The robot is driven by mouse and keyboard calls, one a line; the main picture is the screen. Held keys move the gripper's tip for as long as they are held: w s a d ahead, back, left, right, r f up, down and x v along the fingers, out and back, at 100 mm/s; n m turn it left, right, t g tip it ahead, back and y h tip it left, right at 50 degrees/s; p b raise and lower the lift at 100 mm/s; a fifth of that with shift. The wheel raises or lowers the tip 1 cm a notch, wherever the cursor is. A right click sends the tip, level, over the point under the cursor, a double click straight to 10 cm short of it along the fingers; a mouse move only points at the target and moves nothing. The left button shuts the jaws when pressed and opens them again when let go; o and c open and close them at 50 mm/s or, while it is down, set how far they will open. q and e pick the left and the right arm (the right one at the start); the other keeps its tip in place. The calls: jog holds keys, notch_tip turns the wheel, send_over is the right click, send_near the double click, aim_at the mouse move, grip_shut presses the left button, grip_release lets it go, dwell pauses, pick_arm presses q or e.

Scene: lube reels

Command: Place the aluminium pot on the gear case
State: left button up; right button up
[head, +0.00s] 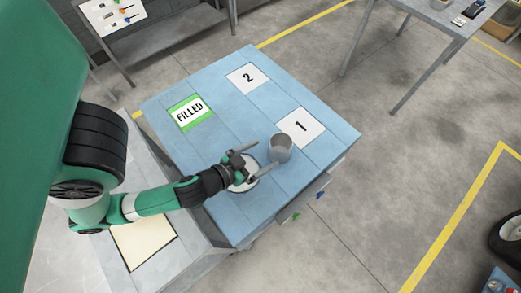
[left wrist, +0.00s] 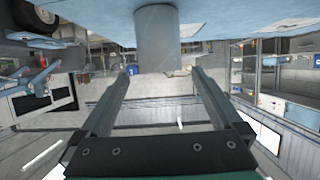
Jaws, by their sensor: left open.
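The aluminium pot (head: 281,146) is a grey open-topped cylinder standing upright on the blue tabletop, close to the card marked 1. My left gripper (head: 267,153) is open and empty, low over the table, its fingertips pointing at the pot. In the left wrist view the pot (left wrist: 158,38) shows upside down beyond the open fingers (left wrist: 164,72), in line with the gap between them. I cannot tell whether a fingertip touches it. A white round piece (head: 243,180) lies partly hidden under the gripper. I cannot identify the gear case. My right gripper is not in view.
The blue table (head: 215,145) also bears a green-bordered FILLED card (head: 190,112), a card marked 2 (head: 247,78) and the card marked 1 (head: 300,127). Its far half is clear of standing objects. A grey table (head: 440,20) stands at the upper right.

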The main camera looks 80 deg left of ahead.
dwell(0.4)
pick_arm(q)
jog(key=w+d+r+m+t+h, duration=0.1)
jog(key=w+d+r+t, duration=0.25)
jog(key=w+r, duration=0.85)
jog(key=w+d+r+m+t+h, duration=0.1)
jog(key=w+d+r+t, duration=0.4)
jog(key=r, duration=1)
jog(key=d+r+m+t+h, duration=0.2)
jog(key=r+t+h, duration=0.1)
jog(key=r, duration=1.1)
jog(key=s+d+r+m+t+h, duration=0.1)
jog(key=d+r+m+t+h, duration=0.2)
jog(key=r, duration=1.2)
jog(key=shift+s+t+h, duration=0.15)
jog(key=shift+t+h, duration=0.35)
jog(key=shift+t, duration=0.15)
jog(key=shift+r, duration=0.2)
